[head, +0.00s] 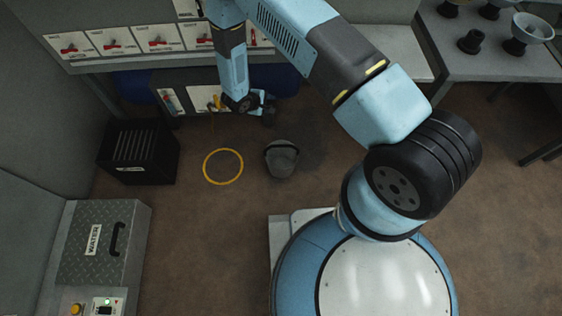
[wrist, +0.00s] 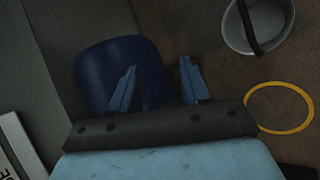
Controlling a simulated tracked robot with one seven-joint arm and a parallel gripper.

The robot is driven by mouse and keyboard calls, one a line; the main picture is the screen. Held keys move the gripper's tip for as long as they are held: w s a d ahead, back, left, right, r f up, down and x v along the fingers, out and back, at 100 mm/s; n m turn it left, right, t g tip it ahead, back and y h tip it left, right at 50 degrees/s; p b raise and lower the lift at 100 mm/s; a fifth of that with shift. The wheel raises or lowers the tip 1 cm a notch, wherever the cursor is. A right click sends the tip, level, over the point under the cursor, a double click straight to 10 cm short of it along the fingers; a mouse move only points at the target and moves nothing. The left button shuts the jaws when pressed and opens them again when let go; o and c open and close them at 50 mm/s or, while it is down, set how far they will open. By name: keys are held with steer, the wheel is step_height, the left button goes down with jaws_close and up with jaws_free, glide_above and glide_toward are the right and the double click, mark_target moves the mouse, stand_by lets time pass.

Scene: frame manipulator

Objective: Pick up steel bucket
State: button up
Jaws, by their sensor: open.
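The steel bucket (head: 281,159) stands upright on the brown floor in the head view, with a dark handle across its top. In the wrist view the bucket (wrist: 257,28) is at the upper right, partly cut off by the frame edge, and looks empty. My gripper (wrist: 157,80) is open, with its two blue fingers apart and nothing between them. In the head view my gripper (head: 268,106) hangs beyond the bucket, near the panel wall, apart from the bucket.
A yellow ring (head: 223,150) lies on the floor left of the bucket. A black crate (head: 138,180) and a grey WATER box (head: 132,220) stand at the left. A blue rounded object (wrist: 92,72) lies beyond my fingers. A table (head: 490,60) stands at the upper right.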

mark_target(280, 146)
steer(key=s+a+f+n+y, duration=0.1)
steer(key=s+f+n, duration=0.1)
steer(key=s+f, duration=0.5)
steer(key=s+f+n, duration=0.1)
steer(key=s+f, duration=0.2)
steer(key=f, duration=0.8)
steer(key=x, duration=1.3)
steer(key=shift+f, duration=0.4)
jaws_close()
